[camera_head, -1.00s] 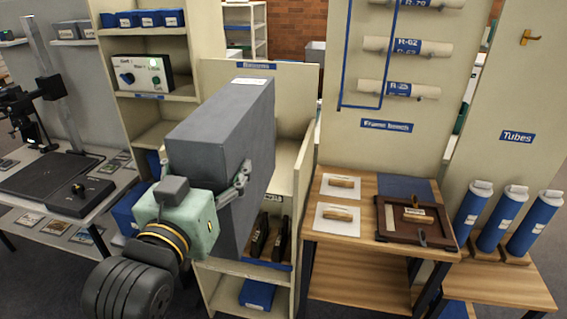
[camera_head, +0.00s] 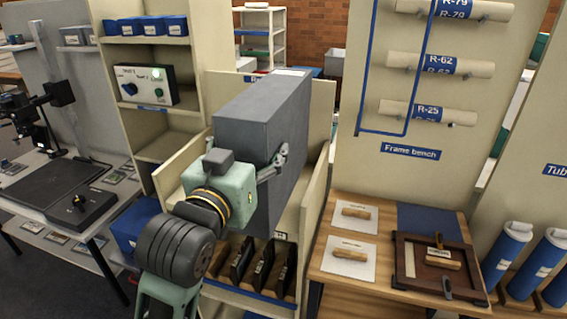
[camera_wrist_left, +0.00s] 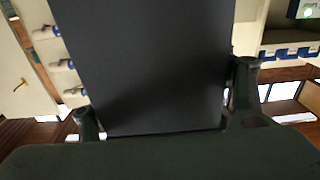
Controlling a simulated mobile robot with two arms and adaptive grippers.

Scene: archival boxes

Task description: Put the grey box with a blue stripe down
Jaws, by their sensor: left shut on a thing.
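A large grey box (camera_head: 262,120) is held upright in front of a cream shelf unit in the head view. It hides much of that unit. A small white label shows on its top; I see no blue stripe on the faces in view. My left gripper (camera_head: 272,168) is shut on the box, with a finger along its right face. In the left wrist view the box (camera_wrist_left: 145,65) is a dark panel between the two fingers of my left gripper (camera_wrist_left: 165,122). My right gripper is not in view.
The cream shelf unit (camera_head: 318,195) has several dark holders (camera_head: 262,268) on a lower shelf. A wooden bench (camera_head: 330,268) with a framed tray (camera_head: 398,270) stands to the right. A copy stand table (camera_head: 40,190) is at the left. Blue tubes (camera_head: 505,255) stand far right.

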